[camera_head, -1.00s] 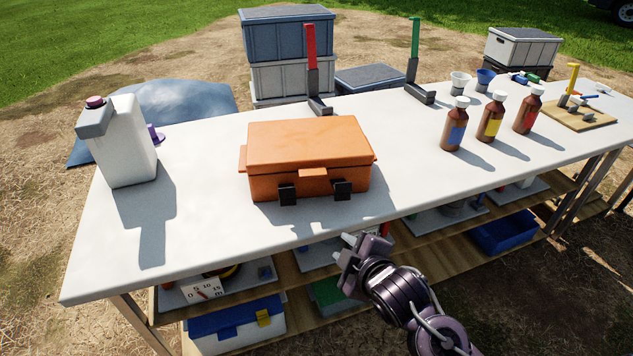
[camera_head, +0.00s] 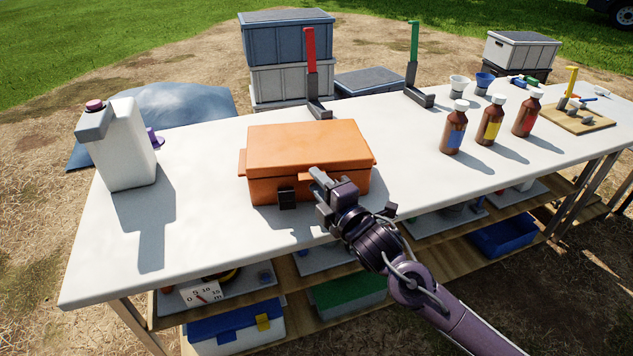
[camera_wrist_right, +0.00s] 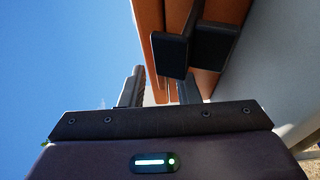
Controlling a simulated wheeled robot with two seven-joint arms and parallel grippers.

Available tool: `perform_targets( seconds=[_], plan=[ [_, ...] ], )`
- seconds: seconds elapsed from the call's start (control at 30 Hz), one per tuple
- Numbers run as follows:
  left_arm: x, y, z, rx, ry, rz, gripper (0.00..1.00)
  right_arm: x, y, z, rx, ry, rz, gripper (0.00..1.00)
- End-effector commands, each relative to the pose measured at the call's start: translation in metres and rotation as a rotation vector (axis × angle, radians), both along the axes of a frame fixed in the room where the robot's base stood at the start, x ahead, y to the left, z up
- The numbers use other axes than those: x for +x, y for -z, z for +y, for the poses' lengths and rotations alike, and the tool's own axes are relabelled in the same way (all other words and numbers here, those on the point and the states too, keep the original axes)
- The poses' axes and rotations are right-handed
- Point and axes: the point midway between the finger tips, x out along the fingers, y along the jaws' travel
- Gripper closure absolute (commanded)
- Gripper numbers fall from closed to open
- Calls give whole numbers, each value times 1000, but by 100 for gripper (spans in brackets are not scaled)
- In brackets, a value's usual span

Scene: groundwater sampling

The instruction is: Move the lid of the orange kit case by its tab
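The orange kit case (camera_head: 265,188) stands shut on the table, its lid (camera_head: 305,145) down. Two black latches, the nearer one (camera_wrist_right: 170,54) large, are close to the fingers there. Whether the fingers touch the tab cannot be told. My left gripper is not in view.
A white jug (camera_head: 125,150) stands on the table (camera_head: 210,170) at left. Red-handled (camera_head: 310,55) and green-handled (camera_head: 414,45) stands are behind the case. Brown bottles (camera_head: 453,130) stand at right. The table between jug and case is clear.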

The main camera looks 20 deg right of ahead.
Motion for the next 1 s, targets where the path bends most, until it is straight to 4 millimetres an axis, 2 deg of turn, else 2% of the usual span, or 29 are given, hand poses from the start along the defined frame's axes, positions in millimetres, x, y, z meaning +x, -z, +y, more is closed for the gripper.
perform_targets(
  seconds=[0.13,0.4,0.63,1.0],
  plan=[
    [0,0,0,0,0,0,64,9,0,2,0,0,1,71],
    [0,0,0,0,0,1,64,10,0,3,1,-1,2,71],
    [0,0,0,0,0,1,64,9,0,3,1,-1,2,100],
    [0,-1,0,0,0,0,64,9,0,2,0,0,3,100]
  ],
)
